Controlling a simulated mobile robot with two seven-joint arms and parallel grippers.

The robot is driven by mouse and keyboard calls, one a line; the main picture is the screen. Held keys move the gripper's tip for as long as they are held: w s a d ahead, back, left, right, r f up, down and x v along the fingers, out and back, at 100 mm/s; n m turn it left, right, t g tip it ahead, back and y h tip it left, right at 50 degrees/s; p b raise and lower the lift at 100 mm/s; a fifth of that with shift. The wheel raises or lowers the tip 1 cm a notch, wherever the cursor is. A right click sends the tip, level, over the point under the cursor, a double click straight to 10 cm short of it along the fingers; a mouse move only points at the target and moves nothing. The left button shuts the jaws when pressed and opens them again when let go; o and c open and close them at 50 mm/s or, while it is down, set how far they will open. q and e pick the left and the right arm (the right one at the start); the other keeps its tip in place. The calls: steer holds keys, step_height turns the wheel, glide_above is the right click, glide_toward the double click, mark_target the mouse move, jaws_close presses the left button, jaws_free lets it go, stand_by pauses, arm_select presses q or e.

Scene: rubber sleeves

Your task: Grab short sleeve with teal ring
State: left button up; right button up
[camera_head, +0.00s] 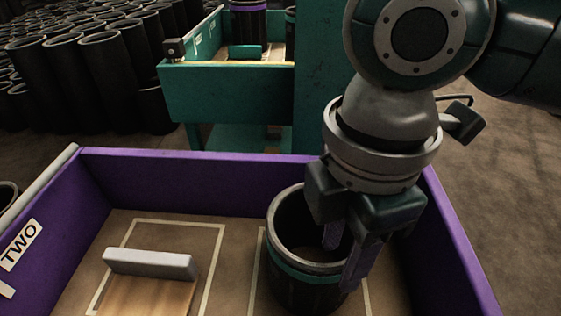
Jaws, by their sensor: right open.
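A short black sleeve with a teal ring (288,272) stands upright in the purple-walled bin, inside a marked outline on the floor of the bin. My right gripper (343,262) comes down over the sleeve's right side and is open. One finger is over the sleeve's opening and the other is outside its right wall, so the rim lies between them. Whether the fingers touch the wall cannot be told. The gripper hides part of the sleeve's right side. My left gripper is not in view.
Behind stands a teal bin (225,97) with a purple-ringed sleeve (249,20). Many black sleeves (85,60) stand at the back left.

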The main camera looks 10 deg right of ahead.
mark_target(331, 285)
step_height(331, 285, down, 4)
steer(key=shift+r+b, duration=0.1)
steer(key=shift+b, duration=0.7)
step_height(331, 285, down, 5)
steer(key=b, duration=0.3)
steer(key=shift+r, duration=0.1)
jaws_close()
steer(key=shift+w, duration=0.1)
stand_by(0.3)
